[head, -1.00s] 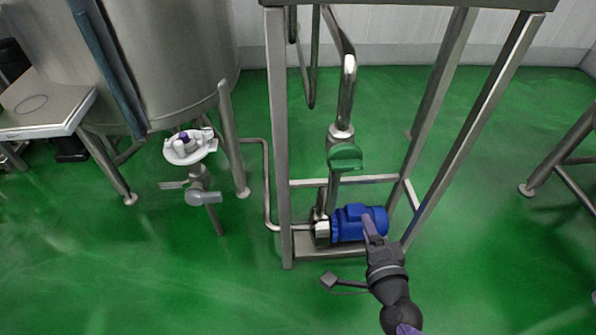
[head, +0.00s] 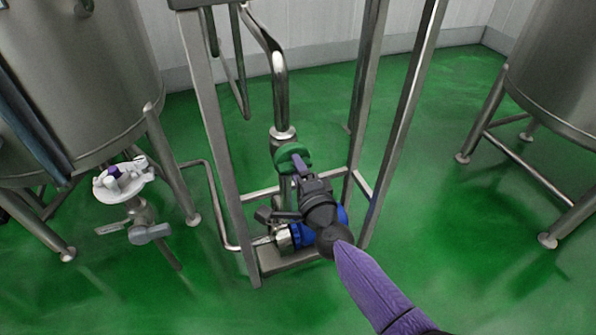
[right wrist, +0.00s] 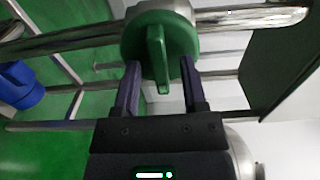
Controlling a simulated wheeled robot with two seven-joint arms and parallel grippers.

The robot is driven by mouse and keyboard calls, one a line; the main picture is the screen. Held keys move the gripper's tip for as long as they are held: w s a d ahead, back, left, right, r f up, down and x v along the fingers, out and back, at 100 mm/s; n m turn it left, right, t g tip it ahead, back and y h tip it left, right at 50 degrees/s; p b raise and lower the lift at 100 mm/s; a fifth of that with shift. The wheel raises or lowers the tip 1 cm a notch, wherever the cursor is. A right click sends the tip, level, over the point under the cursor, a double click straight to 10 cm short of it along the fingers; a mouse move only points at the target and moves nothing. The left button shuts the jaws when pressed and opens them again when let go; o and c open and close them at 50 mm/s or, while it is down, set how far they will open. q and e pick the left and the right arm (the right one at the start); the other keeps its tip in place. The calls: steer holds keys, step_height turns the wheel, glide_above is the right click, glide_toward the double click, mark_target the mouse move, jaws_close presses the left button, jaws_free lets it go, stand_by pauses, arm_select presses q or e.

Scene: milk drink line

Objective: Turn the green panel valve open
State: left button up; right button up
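The green panel valve (head: 290,157) is a round green knob on the vertical steel pipe inside the metal frame. In the right wrist view the valve (right wrist: 160,45) shows a raised ridge handle. My right gripper (head: 300,166) reaches up to the valve from below. In the right wrist view my right gripper (right wrist: 161,80) is open, one finger on each side of the ridge's lower end, with gaps beside it. Whether the fingertips touch the round face I cannot tell. My left gripper is not in view.
Steel frame posts (head: 222,140) stand on both sides of the valve. A blue pump motor (head: 303,235) sits low behind my right arm. A large tank (head: 75,80) and a white fitting (head: 124,180) are at the left. Another tank (head: 560,80) stands at the right.

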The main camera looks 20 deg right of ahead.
jaws_close()
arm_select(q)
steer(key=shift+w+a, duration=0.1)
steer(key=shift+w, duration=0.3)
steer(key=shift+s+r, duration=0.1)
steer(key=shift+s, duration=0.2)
arm_select(e)
steer(key=shift+n, duration=0.3)
arm_select(q)
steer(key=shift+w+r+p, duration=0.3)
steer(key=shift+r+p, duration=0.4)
steer(key=shift+p, duration=0.1)
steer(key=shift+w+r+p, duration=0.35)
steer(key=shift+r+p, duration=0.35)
steer(key=shift+p, duration=0.15)
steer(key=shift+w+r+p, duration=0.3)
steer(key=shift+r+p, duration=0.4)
steer(key=shift+p, duration=0.1)
arm_select(e)
steer(key=shift+f+n, duration=0.1)
steer(key=shift+n, duration=8.7)
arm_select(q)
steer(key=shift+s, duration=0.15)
